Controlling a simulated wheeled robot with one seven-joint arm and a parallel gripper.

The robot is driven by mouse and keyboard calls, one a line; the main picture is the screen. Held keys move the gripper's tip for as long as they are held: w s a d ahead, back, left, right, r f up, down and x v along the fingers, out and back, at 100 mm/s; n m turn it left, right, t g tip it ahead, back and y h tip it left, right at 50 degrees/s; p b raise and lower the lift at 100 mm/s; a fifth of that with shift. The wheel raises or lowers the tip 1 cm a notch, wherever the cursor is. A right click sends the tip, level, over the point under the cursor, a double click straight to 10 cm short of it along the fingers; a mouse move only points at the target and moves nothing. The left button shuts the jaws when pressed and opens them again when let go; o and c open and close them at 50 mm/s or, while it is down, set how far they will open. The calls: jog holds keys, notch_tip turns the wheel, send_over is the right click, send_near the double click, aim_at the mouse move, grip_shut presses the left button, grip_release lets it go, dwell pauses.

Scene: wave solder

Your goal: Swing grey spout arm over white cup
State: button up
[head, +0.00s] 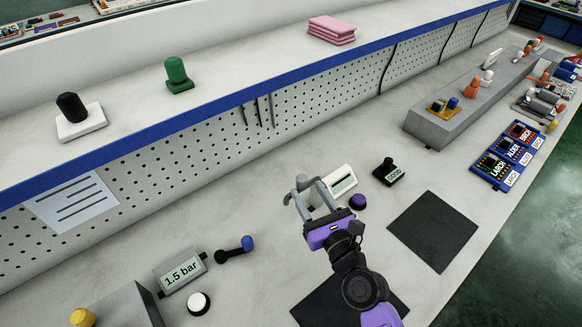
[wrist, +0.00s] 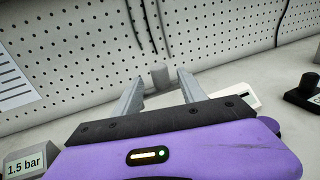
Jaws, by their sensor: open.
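My gripper (head: 304,191) is open over the bench, its two grey fingers pointing toward the pegboard. A short grey upright peg (head: 302,182) shows at the fingertips. In the wrist view the peg (wrist: 160,78) appears between the finger ends; I cannot tell whether it is between them or just beyond. It may be part of the grey spout arm, but its lower part is hidden by my gripper. I cannot clearly make out a white cup. Small white pieces (head: 487,78) stand on the long grey block at the right, too small to identify.
A white display box (head: 341,180), a purple knob (head: 357,201) and a black labelled device (head: 388,173) are close right of my gripper. A blue-tipped black lever (head: 236,250) and 1.5 bar display (head: 181,272) are left. Dark mats (head: 433,231) lie right. The pegboard rises behind.

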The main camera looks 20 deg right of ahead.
jog(key=w, duration=0.7)
jog(key=shift+w+a, duration=0.2)
jog(key=shift+w, duration=0.15)
grip_shut()
dwell(1.1)
